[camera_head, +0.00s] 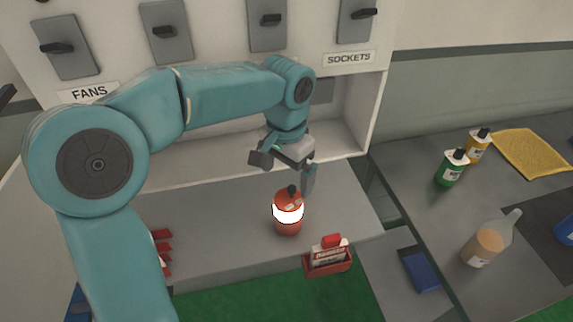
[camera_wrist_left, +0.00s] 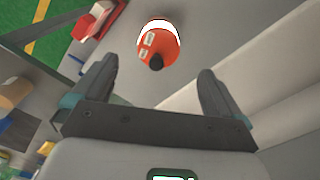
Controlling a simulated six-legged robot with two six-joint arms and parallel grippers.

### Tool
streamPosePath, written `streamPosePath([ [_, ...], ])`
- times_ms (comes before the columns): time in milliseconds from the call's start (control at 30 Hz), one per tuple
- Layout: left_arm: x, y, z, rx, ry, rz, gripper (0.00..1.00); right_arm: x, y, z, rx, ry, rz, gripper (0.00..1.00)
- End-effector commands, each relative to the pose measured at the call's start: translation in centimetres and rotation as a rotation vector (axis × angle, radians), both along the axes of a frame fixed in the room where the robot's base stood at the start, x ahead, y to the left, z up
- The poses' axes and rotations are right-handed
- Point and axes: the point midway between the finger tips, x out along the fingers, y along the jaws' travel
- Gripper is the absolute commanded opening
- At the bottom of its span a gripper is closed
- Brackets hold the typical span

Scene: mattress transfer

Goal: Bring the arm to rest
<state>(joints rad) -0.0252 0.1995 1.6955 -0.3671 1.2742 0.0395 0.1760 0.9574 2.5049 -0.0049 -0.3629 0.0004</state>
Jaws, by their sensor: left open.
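My left arm is teal and comes in from the left in the head view, bent over a grey shelf (camera_head: 225,215). My left gripper (camera_head: 285,174) points down above the shelf. Its two fingers stand apart and hold nothing in the left wrist view (camera_wrist_left: 150,85). A red bottle with a glowing white band and a black cap (camera_head: 288,213) stands on the shelf just below the gripper. The bottle also shows in the left wrist view (camera_wrist_left: 157,45), beyond the fingertips and apart from them. My right gripper is not in view.
A wall panel with switches labelled FANS (camera_head: 90,92) and SOCKETS (camera_head: 349,58) rises behind the arm. A red holder (camera_head: 328,262) hangs at the shelf's front edge. At right, a grey table (camera_head: 410,165) carries a green bottle (camera_head: 452,168), a jug (camera_head: 490,240) and a yellow cloth (camera_head: 530,152).

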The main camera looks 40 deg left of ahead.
Motion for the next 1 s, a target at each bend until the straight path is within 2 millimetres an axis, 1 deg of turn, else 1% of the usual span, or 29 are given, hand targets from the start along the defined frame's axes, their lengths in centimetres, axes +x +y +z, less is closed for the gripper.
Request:
streamPosePath([
  [33, 0.1, 0.0, 0.8, 0.0, -0.003, -0.001, 1.0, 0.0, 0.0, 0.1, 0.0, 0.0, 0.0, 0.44],
  [100, 0.0, -0.1, 1.5, 0.0, -0.001, -0.001, 1.0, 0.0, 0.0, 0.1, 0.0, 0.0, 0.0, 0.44],
  [200, 0.0, 0.0, 2.1, -0.001, 0.0, -0.001, 1.0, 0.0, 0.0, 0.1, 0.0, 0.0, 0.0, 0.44],
  [867, 0.0, 0.0, 2.1, 0.0, 0.001, -0.001, 1.0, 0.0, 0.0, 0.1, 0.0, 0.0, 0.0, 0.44],
  [1000, -0.3, 0.0, 2.1, 0.0, 0.001, -0.001, 1.0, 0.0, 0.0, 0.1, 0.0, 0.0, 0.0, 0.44],
])
